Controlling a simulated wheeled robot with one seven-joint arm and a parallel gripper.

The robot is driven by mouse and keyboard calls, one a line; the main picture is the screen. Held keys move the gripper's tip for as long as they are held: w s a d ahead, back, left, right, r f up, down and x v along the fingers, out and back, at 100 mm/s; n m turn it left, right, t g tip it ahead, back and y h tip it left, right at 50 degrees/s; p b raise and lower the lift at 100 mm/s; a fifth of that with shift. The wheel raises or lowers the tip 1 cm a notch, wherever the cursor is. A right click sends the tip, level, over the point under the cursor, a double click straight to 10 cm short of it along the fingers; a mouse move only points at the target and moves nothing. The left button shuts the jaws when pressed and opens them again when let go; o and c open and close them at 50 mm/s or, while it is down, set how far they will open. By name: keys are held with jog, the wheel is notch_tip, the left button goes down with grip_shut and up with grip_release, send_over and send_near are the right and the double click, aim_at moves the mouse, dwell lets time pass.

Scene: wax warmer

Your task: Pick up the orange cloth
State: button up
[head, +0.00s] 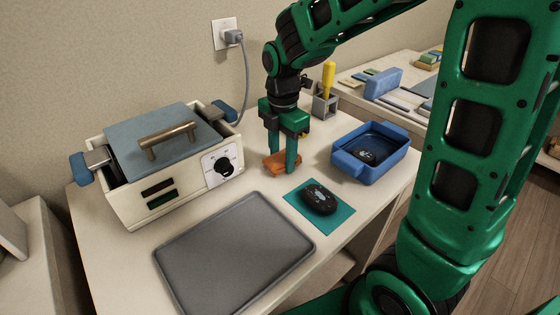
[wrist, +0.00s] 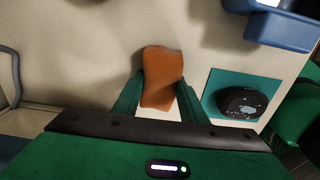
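The orange cloth (head: 275,166) lies on the white table, between the wax warmer and the blue tray. In the wrist view the cloth (wrist: 162,72) sits between my two green fingers and reaches past their tips. My gripper (head: 283,165) is low over it, pointing down, with its fingers apart on either side. The same gripper (wrist: 161,88) shows in the wrist view. I cannot tell whether the fingers touch the cloth's edges. Part of the cloth is hidden behind a finger in the head view.
The wax warmer (head: 130,200) stands left of the cloth. A grey tray (head: 235,250) lies in front. A black round device (head: 319,199) rests on a teal mat (head: 334,226) at right. A blue tray (head: 371,172) is behind the mat, near a yellow-handled tool (head: 328,76) in a holder.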

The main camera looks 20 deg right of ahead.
aim_at(280, 158)
dwell(0.3)
jog(key=shift+r, duration=0.55)
jog(key=r, duration=0.2)
jog(key=a+r, duration=0.1)
jog(key=shift+s+r, duration=0.4)
jog(key=s+a+r, duration=0.6)
jog(key=s+a, duration=0.1)
jog(key=shift+s, duration=0.35)
